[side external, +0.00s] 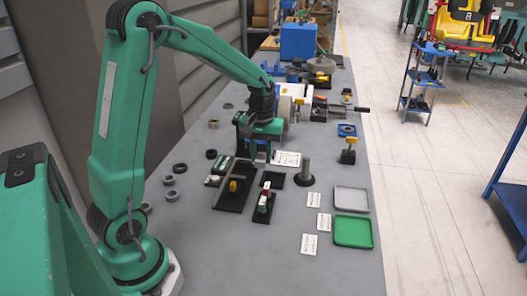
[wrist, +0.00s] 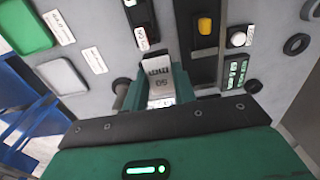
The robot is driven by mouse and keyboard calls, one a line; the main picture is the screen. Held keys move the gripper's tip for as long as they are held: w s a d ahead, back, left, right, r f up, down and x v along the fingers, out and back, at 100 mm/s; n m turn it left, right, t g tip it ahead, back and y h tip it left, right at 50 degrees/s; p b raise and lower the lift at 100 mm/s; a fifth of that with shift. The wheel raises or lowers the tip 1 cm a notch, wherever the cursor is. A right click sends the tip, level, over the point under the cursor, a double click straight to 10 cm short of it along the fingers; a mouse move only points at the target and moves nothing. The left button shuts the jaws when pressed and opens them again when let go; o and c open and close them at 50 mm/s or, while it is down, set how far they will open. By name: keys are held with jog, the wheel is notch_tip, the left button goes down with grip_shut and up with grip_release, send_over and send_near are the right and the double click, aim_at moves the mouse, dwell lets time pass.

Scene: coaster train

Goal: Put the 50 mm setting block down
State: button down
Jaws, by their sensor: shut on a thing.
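The 50 mm setting block (wrist: 160,86) is a pale grey block marked "50". In the wrist view it sits between the two green jaws of my gripper (wrist: 159,88), which is shut on it. In the side view my gripper (side external: 258,157) points down over the grey bench, behind the dark trays. The block cannot be made out clearly there, and I cannot tell whether its lower end touches anything.
Dark trays (side external: 233,202) with small tools lie in front of my gripper. A dark post on a round base (side external: 304,170) stands to the right. A grey tray (side external: 351,189), a green tray (side external: 353,231) and white cards (side external: 309,244) lie at right. Bench is bare at front.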

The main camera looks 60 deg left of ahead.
jog(key=shift+d, duration=0.1)
jog(key=shift+w+d, duration=0.2)
jog(key=shift+d, duration=0.45)
jog(key=s+d, duration=0.2)
jog(key=d, duration=2.1)
jog(key=shift+d+f, duration=0.3)
jog(key=shift+f, duration=0.05)
jog(key=shift+w, duration=0.1)
send_over(308, 219)
notch_tip(308, 219, down, 7)
jog(key=shift+f, duration=2)
jog(key=shift+f, duration=0.1)
